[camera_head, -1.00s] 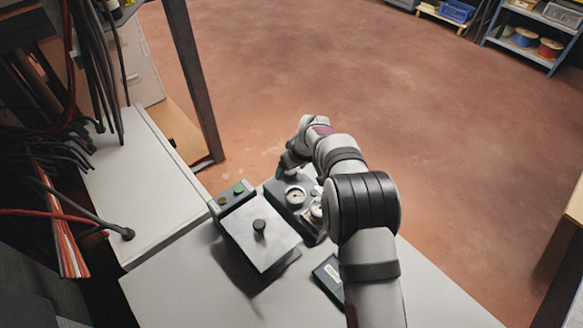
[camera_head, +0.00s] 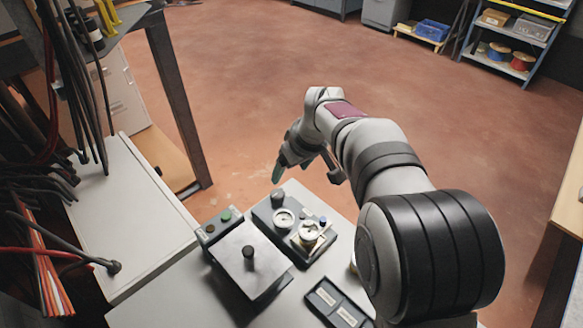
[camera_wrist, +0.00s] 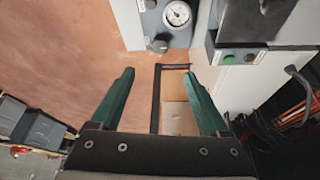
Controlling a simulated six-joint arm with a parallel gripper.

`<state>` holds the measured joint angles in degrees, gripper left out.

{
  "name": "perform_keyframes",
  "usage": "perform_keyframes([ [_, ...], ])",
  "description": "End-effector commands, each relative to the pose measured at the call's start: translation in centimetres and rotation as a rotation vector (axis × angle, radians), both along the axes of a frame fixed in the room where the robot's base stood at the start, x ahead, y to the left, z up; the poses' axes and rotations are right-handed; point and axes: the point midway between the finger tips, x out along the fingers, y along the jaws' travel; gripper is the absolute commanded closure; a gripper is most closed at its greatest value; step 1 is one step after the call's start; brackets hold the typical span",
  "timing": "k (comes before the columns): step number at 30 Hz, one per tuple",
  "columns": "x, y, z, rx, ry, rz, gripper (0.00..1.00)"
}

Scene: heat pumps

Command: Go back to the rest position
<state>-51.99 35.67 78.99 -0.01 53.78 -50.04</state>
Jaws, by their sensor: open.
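My gripper (camera_head: 305,172) hangs in the air past the far edge of the white table, with red-brown floor behind it. Its two green fingers show in the wrist view (camera_wrist: 157,100), spread apart with nothing between them. My arm reaches in from the lower right of the head view. The grey gauge box (camera_head: 264,217) stands on the table below and left of the gripper, apart from it. The box also shows at the top of the wrist view (camera_wrist: 152,30).
A metal-topped box with a black knob (camera_head: 249,252) stands beside a small button box (camera_head: 222,216). A dark two-slot tray (camera_head: 338,304) lies on the table (camera_head: 160,300). Hanging cables (camera_head: 84,110) and a frame post (camera_head: 178,110) stand at left. Shelves (camera_head: 509,45) are far off.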

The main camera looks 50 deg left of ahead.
Motion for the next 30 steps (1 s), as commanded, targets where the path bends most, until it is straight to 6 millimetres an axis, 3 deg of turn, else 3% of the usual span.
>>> perform_keyframes([
  [8,0.1,-0.1,0.0,0.0,0.001,-0.005,0.21],
  [10,0.6,-1.7,0.7,-0.005,0.015,-0.053,0.21],
  [11,1.1,-3.2,1.3,-0.01,0.029,-0.098,0.21],
  [13,2.2,-8.6,3.1,-0.026,0.078,-0.261,0.21],
  [16,1.8,-19.0,5.5,-0.057,0.182,-0.596,0.21],
  [18,-0.5,-26.2,6.4,-0.075,0.262,-0.851,0.21],
  [21,-5.9,-34.4,6.3,-0.092,0.375,-1.214,0.21],
  [25,-13.1,-40.0,4.6,-0.103,0.495,-1.592,0.21],
  [27,-15.7,-41.2,3.7,-0.106,0.538,-1.718,0.21],
  [30,-17.3,-41.8,3.0,-0.109,0.566,-1.802,0.21],
])
